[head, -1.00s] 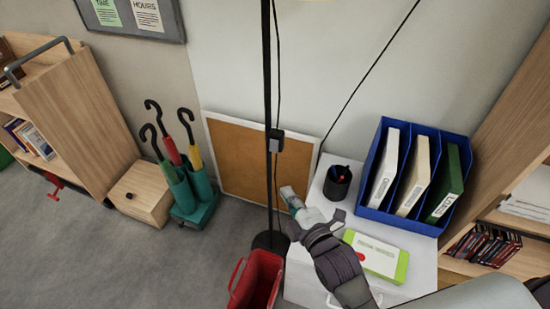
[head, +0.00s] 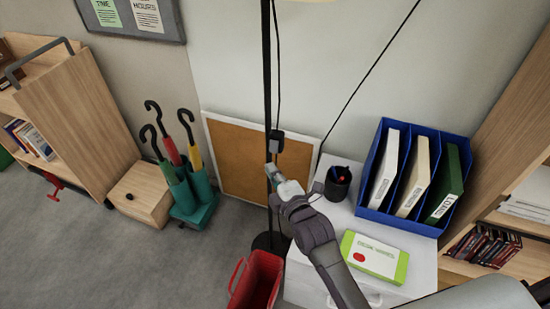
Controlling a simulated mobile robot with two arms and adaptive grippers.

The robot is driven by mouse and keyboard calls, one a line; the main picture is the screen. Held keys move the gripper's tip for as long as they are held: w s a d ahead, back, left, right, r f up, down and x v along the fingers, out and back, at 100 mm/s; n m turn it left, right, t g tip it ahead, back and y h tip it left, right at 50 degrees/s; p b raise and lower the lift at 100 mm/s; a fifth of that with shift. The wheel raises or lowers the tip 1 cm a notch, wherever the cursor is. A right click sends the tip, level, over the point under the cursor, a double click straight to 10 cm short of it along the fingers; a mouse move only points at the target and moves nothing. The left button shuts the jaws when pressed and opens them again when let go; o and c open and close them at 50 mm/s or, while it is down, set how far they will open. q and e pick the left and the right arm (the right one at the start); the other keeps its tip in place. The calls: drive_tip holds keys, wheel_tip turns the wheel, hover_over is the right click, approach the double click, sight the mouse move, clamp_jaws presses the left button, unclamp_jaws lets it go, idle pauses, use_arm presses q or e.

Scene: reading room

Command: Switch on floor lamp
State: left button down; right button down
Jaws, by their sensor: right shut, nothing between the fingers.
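The floor lamp (head: 267,85) shows as a thin black pole with a dark round base (head: 270,243) on the floor. The edge of its shade shows at the top of the view. A small dark switch box (head: 276,141) hangs on the cord beside the pole. My right gripper (head: 271,172) is shut and empty, with its tip just below the switch box and close to the pole. I cannot tell whether it touches either. My left gripper is not in view.
A white cabinet (head: 315,275) bears a pen cup (head: 338,183), a green-and-white box (head: 375,257) and a blue file holder (head: 365,205). A red bin (head: 257,280) stands by the lamp base. A cork board (head: 235,155) leans on the wall. An umbrella stand (head: 192,212) is left.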

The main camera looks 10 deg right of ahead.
sight(271, 151)
drive_tip(key=w, duration=0.1)
drive_tip(key=w+d, duration=0.1)
drive_tip(key=w, duration=0.1)
drive_tip(key=w+d, duration=0.1)
drive_tip(key=w, duration=0.1)
drive_tip(key=shift+f, duration=0.35)
drive_tip(key=shift+w+d+t+b, duration=0.1)
drive_tip(key=shift+t+b, duration=0.2)
drive_tip(key=shift+b, duration=0.1)
drive_tip(key=shift+f, duration=0.15)
